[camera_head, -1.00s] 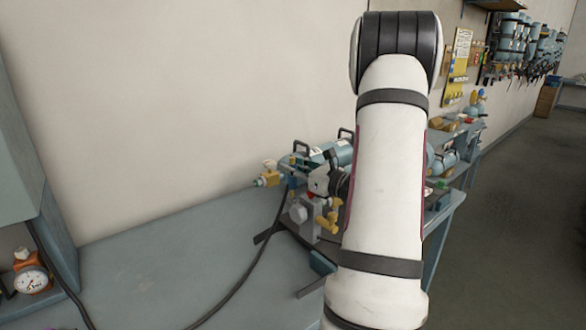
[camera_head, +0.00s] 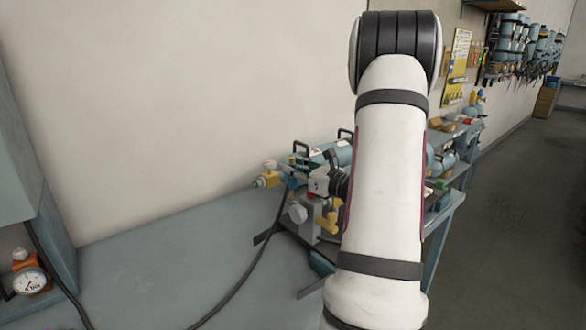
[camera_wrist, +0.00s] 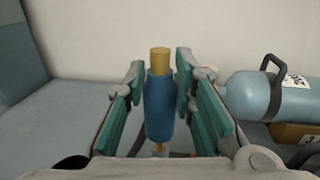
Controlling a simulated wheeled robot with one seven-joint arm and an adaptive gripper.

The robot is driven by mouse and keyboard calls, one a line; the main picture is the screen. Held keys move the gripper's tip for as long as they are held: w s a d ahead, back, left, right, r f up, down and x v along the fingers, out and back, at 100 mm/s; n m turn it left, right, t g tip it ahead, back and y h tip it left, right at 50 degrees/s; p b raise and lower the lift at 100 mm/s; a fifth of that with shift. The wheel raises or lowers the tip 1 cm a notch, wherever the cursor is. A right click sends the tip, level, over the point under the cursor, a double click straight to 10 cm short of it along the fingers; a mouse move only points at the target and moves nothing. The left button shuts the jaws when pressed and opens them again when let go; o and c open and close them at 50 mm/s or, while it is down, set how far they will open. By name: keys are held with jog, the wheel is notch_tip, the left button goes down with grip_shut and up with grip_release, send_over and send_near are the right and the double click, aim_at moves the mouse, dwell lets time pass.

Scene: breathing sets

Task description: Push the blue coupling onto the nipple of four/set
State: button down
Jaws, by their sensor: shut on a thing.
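The blue coupling (camera_wrist: 160,105) stands lengthwise between the fingers of my gripper (camera_wrist: 160,80) in the wrist view. The gripper is shut on it. A brass-coloured cylinder (camera_wrist: 160,60) sticks out of its far end; I cannot tell whether this is the nipple or part of the coupling. A small pale and brass piece shows at its near end. In the head view my gripper (camera_head: 302,180) is at the bench's far end, partly hidden by my arm, beside a brass valve (camera_head: 270,179). The set marked four cannot be picked out.
A black hose (camera_head: 262,255) runs across the grey bench (camera_head: 160,270). A light blue cylinder (camera_wrist: 265,97) with a black handle lies to the right in the wrist view. The bench's left part is clear.

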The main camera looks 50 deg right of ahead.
jog(key=shift+f+b, duration=0.85)
jog(key=shift+f, duration=0.05)
dwell(0.6)
jog(key=c, duration=1.3)
grip_release()
jog(key=shift+f, duration=0.1)
jog(key=shift+s, duration=0.15)
jog(key=s, duration=0.7)
jog(key=s+a, duration=0.1)
jog(key=s, duration=0.3)
jog(key=shift+s, duration=0.3)
